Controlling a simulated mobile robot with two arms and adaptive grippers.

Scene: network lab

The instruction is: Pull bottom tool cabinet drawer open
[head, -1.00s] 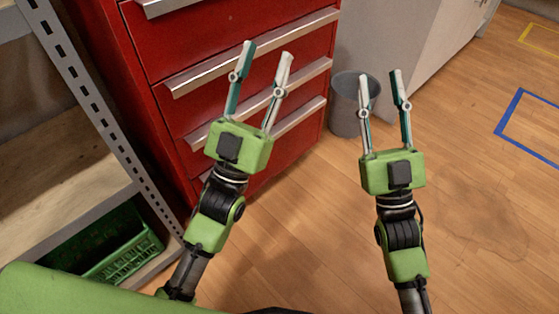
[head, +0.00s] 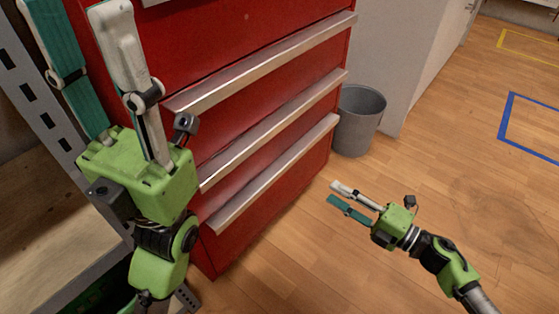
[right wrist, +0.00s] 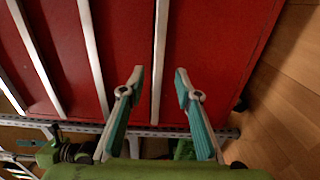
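The red tool cabinet (head: 262,62) stands left of centre in the head view, its visible drawers shut. The bottom drawer (head: 262,222) has a long silver handle (head: 275,180); this handle (right wrist: 158,60) also shows in the right wrist view, lined up between the fingertips. My right gripper (head: 334,192) is open and empty, low, in front of and to the right of the bottom drawer, apart from the handle; its spread fingers show in the right wrist view (right wrist: 160,75). My left gripper (head: 75,10) is open and empty, raised near the camera, hiding the cabinet's left part; its tips reach the top edge.
A grey bin (head: 358,120) stands right of the cabinet, beside a grey cabinet (head: 395,60). A metal shelf rack (head: 40,120) stands close on the left. The wooden floor (head: 430,160) in front and to the right is clear.

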